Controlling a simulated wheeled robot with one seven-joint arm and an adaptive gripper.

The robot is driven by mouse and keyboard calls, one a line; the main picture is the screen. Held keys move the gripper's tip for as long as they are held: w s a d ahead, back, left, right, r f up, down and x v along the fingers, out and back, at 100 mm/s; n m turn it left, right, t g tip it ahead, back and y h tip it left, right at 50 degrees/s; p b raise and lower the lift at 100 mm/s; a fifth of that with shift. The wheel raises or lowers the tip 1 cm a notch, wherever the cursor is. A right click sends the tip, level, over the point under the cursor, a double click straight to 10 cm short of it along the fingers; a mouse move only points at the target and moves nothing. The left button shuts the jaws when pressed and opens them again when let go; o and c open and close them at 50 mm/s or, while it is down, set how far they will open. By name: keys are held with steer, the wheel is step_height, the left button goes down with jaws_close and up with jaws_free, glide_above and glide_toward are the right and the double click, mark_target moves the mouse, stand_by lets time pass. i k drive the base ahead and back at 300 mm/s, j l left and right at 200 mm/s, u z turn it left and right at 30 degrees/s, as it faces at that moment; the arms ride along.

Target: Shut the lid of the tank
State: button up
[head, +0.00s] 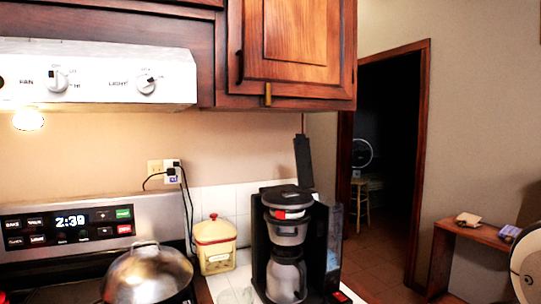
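A black coffee maker (262,240) stands on the counter in the lower middle of the head view. A narrow dark lid (303,161) stands nearly upright, raised at the back right of its top. The tank (334,236) appears as a translucent dark side section on the right of the machine. Its top opening cannot be made out clearly. A grey and steel carafe (286,277) sits in the machine's front. My gripper is not in view.
A wooden cabinet (296,45) hangs above the coffee maker. A red-lidded canister (215,246) and a stove with a steel pot (148,274) stand to the left. An open doorway (385,170) and a wooden side table (470,234) are at the right.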

mark_target(305, 177)
steer(key=i+l+z, duration=0.2)
steer(key=l, duration=0.25)
steer(key=i+l+z, duration=0.2)
steer(key=l, duration=0.2)
steer(key=i+l+z, duration=0.2)
steer(key=l, duration=0.2)
steer(key=i+l+z, duration=0.2)
steer(key=l, duration=0.15)
steer(key=i+l, duration=0.2)
steer(key=i, duration=0.15)
steer(key=i+l+z, duration=0.15)
steer(key=i+l, duration=0.25)
steer(key=i, duration=0.35)
steer(key=i+u, duration=0.45)
steer(key=i+l+u, duration=0.1)
steer(key=i+u, duration=0.35)
steer(key=i+l+u, duration=0.3)
steer(key=i+u, duration=0.4)
steer(key=u, duration=0.25)
steer(key=i+l+u, duration=0.2)
steer(key=u, duration=0.2)
steer(key=i+l+u, duration=0.15)
steer(key=u, duration=0.3)
steer(key=i+l+u, duration=0.2)
steer(key=u, duration=0.2)
steer(key=i+l+u, duration=0.1)
steer(key=l+u, duration=0.35)
steer(key=j, duration=0.1)
